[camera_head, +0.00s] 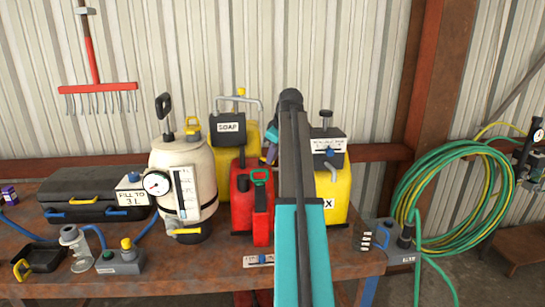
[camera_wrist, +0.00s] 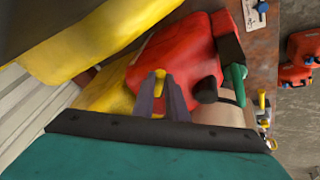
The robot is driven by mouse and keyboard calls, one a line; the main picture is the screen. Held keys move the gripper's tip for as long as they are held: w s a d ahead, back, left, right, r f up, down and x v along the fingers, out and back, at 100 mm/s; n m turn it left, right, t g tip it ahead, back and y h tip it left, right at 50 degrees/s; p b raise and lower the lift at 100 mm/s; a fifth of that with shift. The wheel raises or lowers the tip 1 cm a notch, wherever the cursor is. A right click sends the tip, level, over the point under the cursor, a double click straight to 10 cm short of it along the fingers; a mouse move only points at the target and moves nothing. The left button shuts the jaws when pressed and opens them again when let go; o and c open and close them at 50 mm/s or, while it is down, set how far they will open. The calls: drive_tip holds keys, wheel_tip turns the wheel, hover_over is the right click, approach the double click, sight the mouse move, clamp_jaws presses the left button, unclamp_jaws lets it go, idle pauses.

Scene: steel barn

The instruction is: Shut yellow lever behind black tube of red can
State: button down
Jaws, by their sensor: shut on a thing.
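The red can (camera_head: 241,207) stands on the workbench between the white tank and the yellow containers. It also shows in the wrist view (camera_wrist: 172,52), with a stubby black tube (camera_wrist: 206,90) on it. The yellow lever (camera_wrist: 160,74) shows between the two grey-purple fingers of my gripper (camera_wrist: 164,84), behind the black tube. My gripper is shut on this lever; the fingers cover most of it. In the head view my teal and black arm reaches over the bench and hides part of the can's surroundings.
A slim red piece with a green handle (camera_head: 261,215) stands close in front. The white tank (camera_head: 184,170) is to the left. Yellow containers stand behind (camera_head: 230,150) and to the right (camera_head: 336,190). Green hoses (camera_head: 425,190) hang at the right. The bench is crowded.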

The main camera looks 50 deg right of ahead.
drive_tip(key=shift+a, duration=0.15)
drive_tip(key=a+m+h, duration=0.1)
drive_tip(key=m, duration=0.1)
drive_tip(key=a+m+p, duration=0.1)
drive_tip(key=m, duration=0.1)
drive_tip(key=shift+w+r+m+g+h, duration=0.1)
drive_tip(key=shift+w+m+g+h, duration=0.05)
drive_tip(key=shift+m+g+h, duration=0.2)
drive_tip(key=m, duration=0.1)
drive_tip(key=w+a+m+g+h, duration=0.1)
drive_tip(key=m, duration=0.1)
drive_tip(key=a+m+g+p, duration=0.1)
drive_tip(key=m, duration=0.1)
drive_tip(key=shift+w+h, duration=0.2)
drive_tip(key=shift+h, duration=0.15)
drive_tip(key=shift+a+m, duration=0.1)
drive_tip(key=shift+m, duration=0.25)
drive_tip(key=c, duration=1.8)
unclamp_jaws()
drive_tip(key=shift+o, duration=0.2)
drive_tip(key=p+v, duration=0.8)
drive_tip(key=v, duration=0.5)
drive_tip(key=shift+r+p, duration=0.3)
